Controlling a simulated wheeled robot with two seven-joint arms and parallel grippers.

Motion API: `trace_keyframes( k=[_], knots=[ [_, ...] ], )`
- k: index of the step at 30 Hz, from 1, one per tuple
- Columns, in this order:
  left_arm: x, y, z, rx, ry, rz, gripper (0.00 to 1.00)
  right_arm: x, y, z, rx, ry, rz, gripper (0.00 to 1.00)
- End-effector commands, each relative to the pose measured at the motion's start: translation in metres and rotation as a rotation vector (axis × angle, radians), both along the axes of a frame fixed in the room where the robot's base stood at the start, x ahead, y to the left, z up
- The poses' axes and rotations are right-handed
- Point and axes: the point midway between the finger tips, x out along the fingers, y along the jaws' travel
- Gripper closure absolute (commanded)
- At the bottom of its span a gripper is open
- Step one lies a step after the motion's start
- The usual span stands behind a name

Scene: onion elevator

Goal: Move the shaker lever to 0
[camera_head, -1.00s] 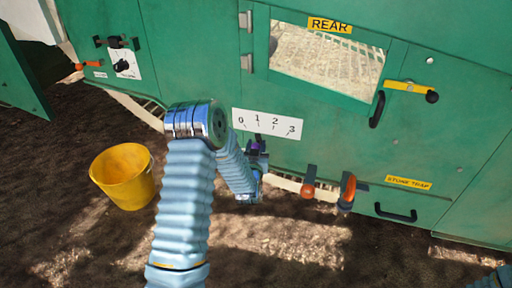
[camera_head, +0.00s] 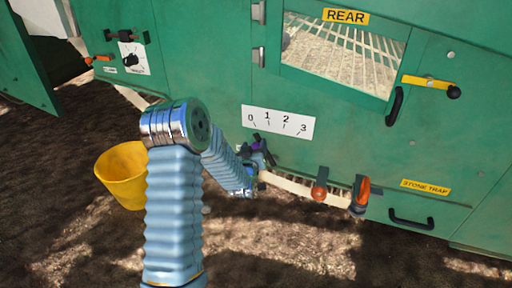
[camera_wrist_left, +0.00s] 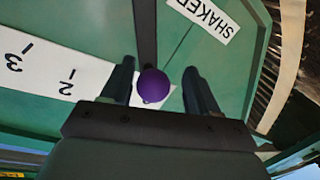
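The shaker lever has a round purple knob (camera_wrist_left: 153,86) on a dark stem (camera_wrist_left: 146,30) in the left wrist view. The white scale plate (camera_head: 278,122) carries 0, 1, 2 and 3; the lever is below its left end, between 0 and 1 and nearer 0. In the wrist view the scale (camera_wrist_left: 45,68) shows 3 and 2. My left gripper (camera_wrist_left: 160,88) is open around the knob, one finger on each side, with a wider gap on the right. In the head view the left gripper (camera_head: 262,158) is small, partly hidden by my arm. My right gripper is out of view.
A yellow bucket (camera_head: 122,178) stands on the ground at left. A black handle (camera_head: 411,219) is on the stone trap panel. The rear window (camera_head: 345,55) is above. A SHAKER label (camera_wrist_left: 205,14) shows in the wrist view.

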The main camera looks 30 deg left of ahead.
Motion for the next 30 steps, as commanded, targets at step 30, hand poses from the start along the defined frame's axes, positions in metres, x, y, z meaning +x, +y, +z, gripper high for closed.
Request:
trace_keyframes(
  k=[30],
  knots=[
    [-0.116, -0.054, 0.016, 0.001, 0.005, -0.002, 0.40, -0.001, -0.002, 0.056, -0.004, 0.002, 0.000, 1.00]
  ],
)
